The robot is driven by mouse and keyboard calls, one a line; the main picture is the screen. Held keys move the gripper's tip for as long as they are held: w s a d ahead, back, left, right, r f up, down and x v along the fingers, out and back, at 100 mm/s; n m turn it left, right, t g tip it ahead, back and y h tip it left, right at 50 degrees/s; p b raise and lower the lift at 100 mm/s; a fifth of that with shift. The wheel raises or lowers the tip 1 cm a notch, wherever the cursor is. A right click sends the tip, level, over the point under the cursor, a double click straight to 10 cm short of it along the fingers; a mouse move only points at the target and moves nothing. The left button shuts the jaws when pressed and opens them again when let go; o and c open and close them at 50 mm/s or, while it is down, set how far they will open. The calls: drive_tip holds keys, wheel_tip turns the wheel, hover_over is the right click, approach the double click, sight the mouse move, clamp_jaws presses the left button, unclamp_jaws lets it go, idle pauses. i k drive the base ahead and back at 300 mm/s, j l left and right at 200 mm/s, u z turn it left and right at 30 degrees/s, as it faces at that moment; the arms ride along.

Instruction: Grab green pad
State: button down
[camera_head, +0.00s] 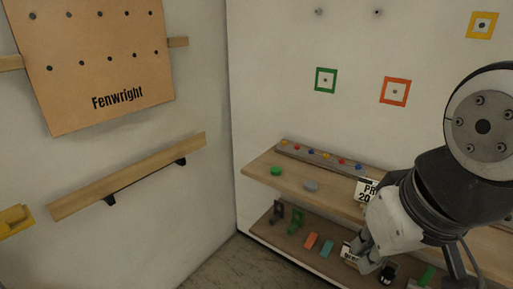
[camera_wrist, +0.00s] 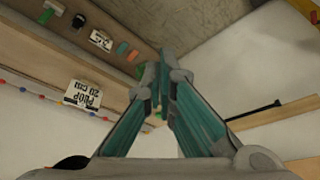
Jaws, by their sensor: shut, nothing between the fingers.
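A round green pad (camera_head: 276,171) lies flat on the left part of the upper wooden shelf (camera_head: 345,197), beside a grey pad (camera_head: 310,186). My gripper (camera_head: 366,262) is shut and empty, pointing down in front of the shelves, to the right of and lower in the picture than the green pad. In the wrist view my gripper's fingers (camera_wrist: 163,72) meet at their tips. A small green patch shows between the fingers there; I cannot tell if it is the pad.
Coloured knobs line a grey strip (camera_head: 320,157) behind the pads. The lower shelf (camera_head: 283,236) holds green brackets (camera_head: 296,220), an orange block (camera_head: 311,240) and a teal block (camera_head: 326,247). A wooden rail (camera_head: 130,177) crosses the left wall.

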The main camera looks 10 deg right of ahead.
sight(275, 170)
drive_tip(key=i+l+u, duration=0.15)
drive_tip(key=i+l, duration=0.2)
drive_tip(key=i, duration=0.25)
drive_tip(key=i+l+u, duration=0.15)
drive_tip(key=i+l, duration=0.2)
drive_tip(key=i, duration=0.2)
